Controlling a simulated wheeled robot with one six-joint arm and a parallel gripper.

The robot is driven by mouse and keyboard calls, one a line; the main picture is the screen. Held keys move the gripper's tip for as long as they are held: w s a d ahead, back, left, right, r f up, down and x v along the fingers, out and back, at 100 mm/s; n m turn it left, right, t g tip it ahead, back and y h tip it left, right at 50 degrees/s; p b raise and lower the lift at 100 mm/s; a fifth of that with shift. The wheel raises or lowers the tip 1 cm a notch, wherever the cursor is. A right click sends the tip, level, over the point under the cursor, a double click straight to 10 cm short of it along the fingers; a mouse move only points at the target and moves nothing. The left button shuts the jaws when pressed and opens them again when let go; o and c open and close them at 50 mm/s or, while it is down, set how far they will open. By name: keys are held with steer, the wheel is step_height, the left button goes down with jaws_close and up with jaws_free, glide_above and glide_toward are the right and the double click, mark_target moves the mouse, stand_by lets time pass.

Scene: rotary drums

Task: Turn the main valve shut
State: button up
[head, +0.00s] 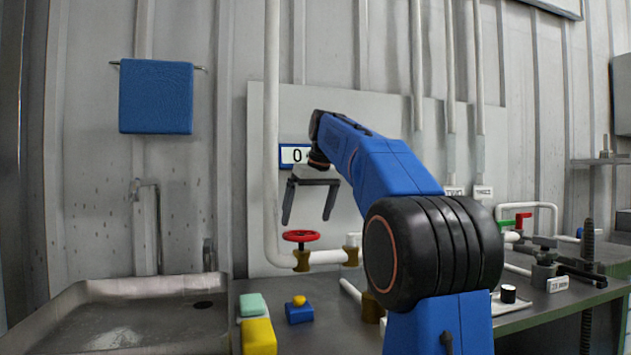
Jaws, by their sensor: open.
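The main valve appears to be the red handwheel (301,236) on a brass body, set in the white pipe low on the wall panel. The wheel lies roughly level and is fully visible. My gripper (308,220) hangs from my blue arm with its two dark fingers spread and pointing down. The fingers appear just above the red wheel in the picture, with nothing between them. I cannot tell the exact depth gap between fingers and wheel. A sign with a 0 (296,155) is on the panel behind the gripper.
A metal sink (120,318) is at the left. A yellow block (258,337), a green sponge (251,304) and a blue box with a yellow knob (299,312) stand on the counter below the valve. Red and green handles (514,221) and a vise (545,258) are at the right.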

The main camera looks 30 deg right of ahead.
steer(key=v, duration=1.2)
steer(key=shift+r, duration=0.35)
